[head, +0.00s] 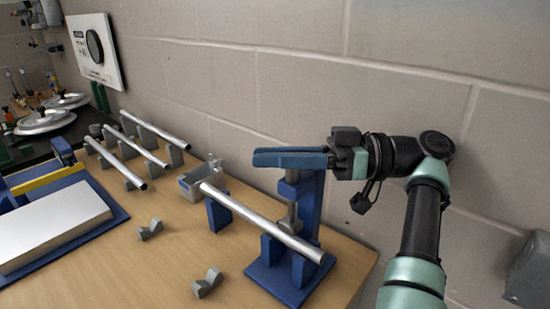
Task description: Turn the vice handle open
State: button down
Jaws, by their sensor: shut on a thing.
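The blue vice (308,210) stands on the wooden bench at the right end, with a flat blue base and an upright post. A silver rod (255,219) lies across it, under the grey screw (291,212). The blue vice handle (285,157) is at the top, lying roughly level and pointing left. My gripper (332,158) comes in from the right and is shut on the handle at its right part. The fingertips and the exact contact are partly hidden by the handle and the gripper body.
Several silver rods (139,128) lie on grey blocks further back. A grey open box (190,188) and small V-blocks (207,283) stand on the bench. A pale slab (48,226) sits on a blue base at left. The brick wall (300,90) is close behind my arm.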

jog(key=shift+s+f, duration=0.15)
jog(key=shift+f, duration=0.05)
jog(key=c, duration=1.1)
grip_release()
jog(key=shift+o, duration=1.2)
jog(key=shift+s+a+r, duration=0.1)
jog(key=shift+s, duration=0.05)
jog(key=shift+r, duration=0.15)
notch_tip(320, 180, up, 10)
jog(key=shift+f+p, duration=0.1)
jog(key=shift+p, duration=0.35)
